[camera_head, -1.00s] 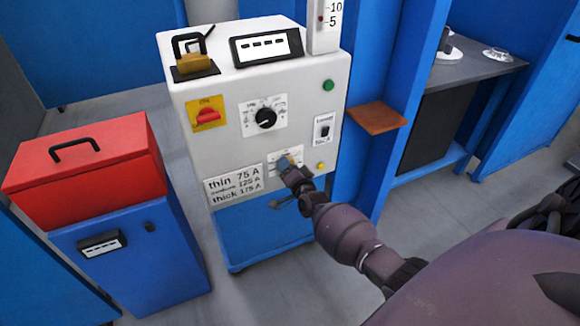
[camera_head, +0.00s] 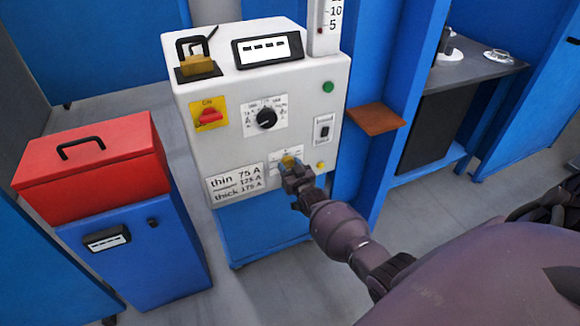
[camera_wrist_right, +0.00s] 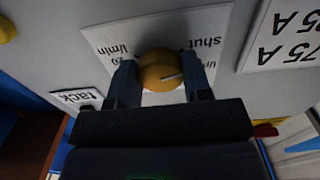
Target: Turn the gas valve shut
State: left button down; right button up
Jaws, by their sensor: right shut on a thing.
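The gas valve is a round yellow knob (camera_wrist_right: 158,68) on a white label plate (camera_wrist_right: 108,38) that reads "shut" and "l/min" in the right wrist view. A pale mark on the knob points toward the picture's right side. In the head view the knob (camera_head: 288,160) sits low on the front of a white machine (camera_head: 228,140), partly hidden by my right gripper (camera_head: 289,168). In the wrist view the fingers of my right gripper (camera_wrist_right: 163,80) stand on both sides of the knob and are shut on it. My left gripper is not in view.
The machine front also carries a red switch on a yellow plate (camera_head: 210,117), a black dial (camera_head: 266,118), a rocker switch (camera_head: 323,128) and a green button (camera_head: 328,87). A red box (camera_head: 90,165) stands left. A brown shelf (camera_head: 376,118) juts out right of the machine.

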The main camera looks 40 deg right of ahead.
jog(key=shift+n, duration=1.3)
jog(key=o, duration=0.9)
jog(key=shift+s, duration=0.1)
jog(key=shift+s+r, duration=0.1)
jog(key=shift+s, duration=0.15)
jog(key=p+v, duration=0.1)
jog(key=v, duration=0.2)
jog(key=shift+s+a+r, duration=0.15)
jog(key=shift+s, duration=0.2)
jog(key=p, duration=0.2)
send_near(289, 165)
jog(key=shift+s+f, duration=0.2)
jog(key=shift+s, duration=0.45)
